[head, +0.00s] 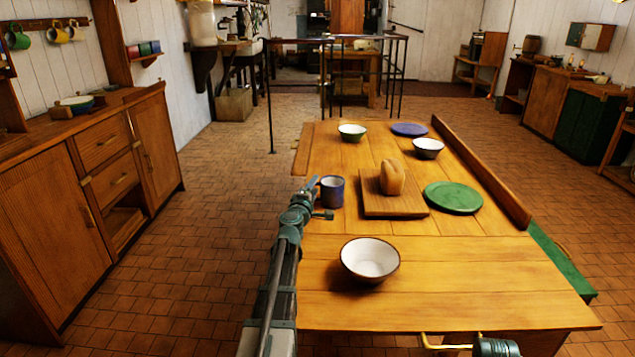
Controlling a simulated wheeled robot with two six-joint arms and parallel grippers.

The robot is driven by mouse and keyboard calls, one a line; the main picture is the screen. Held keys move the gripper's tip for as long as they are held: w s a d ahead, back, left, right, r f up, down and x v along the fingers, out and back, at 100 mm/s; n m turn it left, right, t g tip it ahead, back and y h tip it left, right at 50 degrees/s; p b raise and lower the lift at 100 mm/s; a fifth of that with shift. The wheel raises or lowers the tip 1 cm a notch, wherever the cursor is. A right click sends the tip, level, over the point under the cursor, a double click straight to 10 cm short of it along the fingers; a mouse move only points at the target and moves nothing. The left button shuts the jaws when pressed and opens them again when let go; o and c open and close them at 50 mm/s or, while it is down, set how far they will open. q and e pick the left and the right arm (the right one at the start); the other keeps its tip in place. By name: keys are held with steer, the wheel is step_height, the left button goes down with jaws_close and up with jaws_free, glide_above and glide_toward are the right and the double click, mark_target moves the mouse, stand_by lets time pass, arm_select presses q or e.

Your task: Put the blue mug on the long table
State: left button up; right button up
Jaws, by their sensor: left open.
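The blue mug (332,191) stands upright at the left edge of the long table (420,255), beside the cutting board. Its pale inside shows at the top. My left gripper (321,200) is open at the mug's left side, with its fingers pointing toward it. One finger is near the mug's upper left and the other is near its base. I cannot tell whether the fingers touch the mug. My right gripper is not in view; only a small teal part, probably of my right arm, shows at the bottom edge.
A bread loaf (392,177) sits on a cutting board (386,207). A green plate (453,197), blue plate (409,129), large white bowl (370,259) and two smaller bowls (352,131) (428,147) are on the table. A raised ledge (480,170) runs along its right side.

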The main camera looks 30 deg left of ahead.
arm_select(q)
steer(key=v, duration=0.6)
steer(key=shift+s+d, duration=0.1)
steer(key=shift+s, duration=0.2)
